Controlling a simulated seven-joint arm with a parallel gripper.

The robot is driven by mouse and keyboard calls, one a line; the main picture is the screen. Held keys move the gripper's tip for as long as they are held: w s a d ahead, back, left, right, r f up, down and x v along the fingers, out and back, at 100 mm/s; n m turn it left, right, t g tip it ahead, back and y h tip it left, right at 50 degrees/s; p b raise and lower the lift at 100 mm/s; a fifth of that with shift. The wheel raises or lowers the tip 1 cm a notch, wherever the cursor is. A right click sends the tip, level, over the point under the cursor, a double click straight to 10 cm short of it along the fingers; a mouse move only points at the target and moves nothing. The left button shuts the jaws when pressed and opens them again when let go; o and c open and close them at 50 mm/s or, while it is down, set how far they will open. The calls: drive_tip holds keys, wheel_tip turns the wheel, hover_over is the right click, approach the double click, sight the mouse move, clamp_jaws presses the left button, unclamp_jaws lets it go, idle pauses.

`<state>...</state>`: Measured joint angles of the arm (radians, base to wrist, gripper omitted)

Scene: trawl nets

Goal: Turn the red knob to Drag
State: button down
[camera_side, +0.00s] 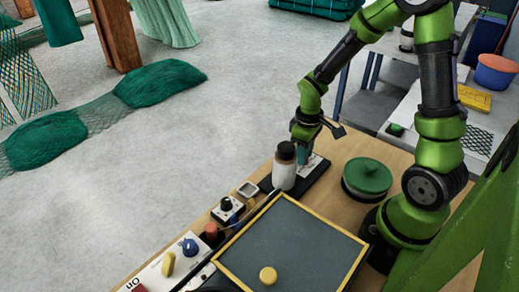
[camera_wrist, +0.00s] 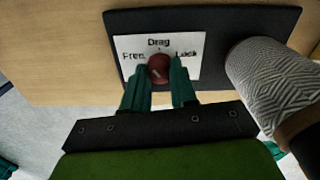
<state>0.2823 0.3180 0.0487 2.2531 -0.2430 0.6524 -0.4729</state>
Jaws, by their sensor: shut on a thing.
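The red knob (camera_wrist: 160,68) sits on a white label card (camera_wrist: 126,44) on a dark plate (camera_wrist: 215,18) in the wrist view. The card reads Free at left, Drag at top and Lock at right. My gripper (camera_wrist: 161,76) has its two green fingers on either side of the knob and is shut on it. A small mark shows on the knob, but I cannot tell surely which word it points to. In the side view my gripper (camera_side: 304,150) is down at the dark plate (camera_side: 318,178); the knob is hidden there.
A white bottle with a dark cap (camera_side: 284,168) stands close beside my gripper; its patterned side shows in the wrist view (camera_wrist: 268,82). A green lidded pot (camera_side: 367,178) is to the right. A yellow-framed board (camera_side: 290,238) and several other knobs lie nearer the camera.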

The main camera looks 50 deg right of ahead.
drive_tip(key=m, duration=0.6)
drive_tip(key=shift+m, duration=0.3)
idle(0.5)
drive_tip(key=c, duration=0.9)
unclamp_jaws()
drive_tip(key=shift+r, duration=0.15)
drive_tip(key=r, duration=1.6)
drive_tip(key=shift+w+a+r, duration=0.15)
drive_tip(key=shift+a+r, duration=0.05)
drive_tip(key=shift+r, duration=0.15)
drive_tip(key=s+a+r+t, duration=0.1)
drive_tip(key=s+a+t, duration=0.1)
drive_tip(key=a, duration=0.1)
drive_tip(key=s+a+r+t+y, duration=0.1)
drive_tip(key=s+a+r+t, duration=0.1)
drive_tip(key=s+a, duration=0.1)
drive_tip(key=s+a+r+n+t+y, duration=0.1)
drive_tip(key=s+a+r+t, duration=0.1)
drive_tip(key=a+t, duration=0.1)
drive_tip(key=shift+s+a, duration=0.15)
drive_tip(key=shift+a, duration=0.75)
